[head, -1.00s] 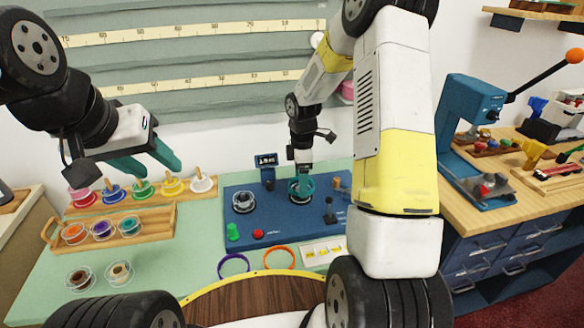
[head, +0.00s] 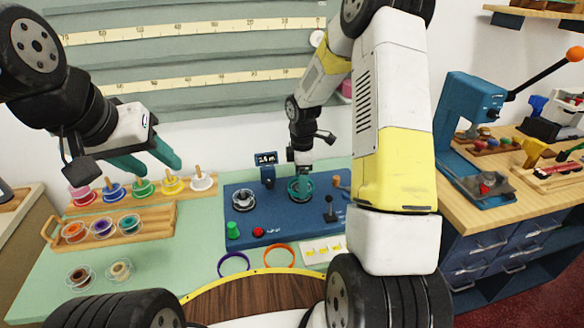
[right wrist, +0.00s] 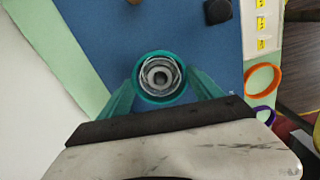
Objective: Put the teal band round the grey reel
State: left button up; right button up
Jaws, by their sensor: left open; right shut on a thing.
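My right gripper (right wrist: 160,82) is shut on the teal band (right wrist: 139,86), with one teal finger on each side of it. In the right wrist view the band rings the grey reel (right wrist: 160,72), seen from above. In the head view the band (head: 300,187) is low over the blue board, level with or just around the reel; how far down it sits I cannot tell. My left gripper (head: 161,168) is open and empty, above the back left of the counter.
The blue board (head: 272,213) also holds a clear reel (head: 243,200), a green knob (head: 233,230), a red button (head: 258,232) and a small display (head: 265,160). Purple (head: 233,264) and orange (head: 279,255) bands lie in front. A wooden tray (head: 165,218) of reels stands left.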

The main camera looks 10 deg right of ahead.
jog(key=shift+f, duration=0.25)
dwell(0.3)
jog(key=o, duration=1.4)
notch_tip(320, 180, up, 6)
jog(key=shift+f, duration=0.1)
jog(key=shift+r, duration=0.65)
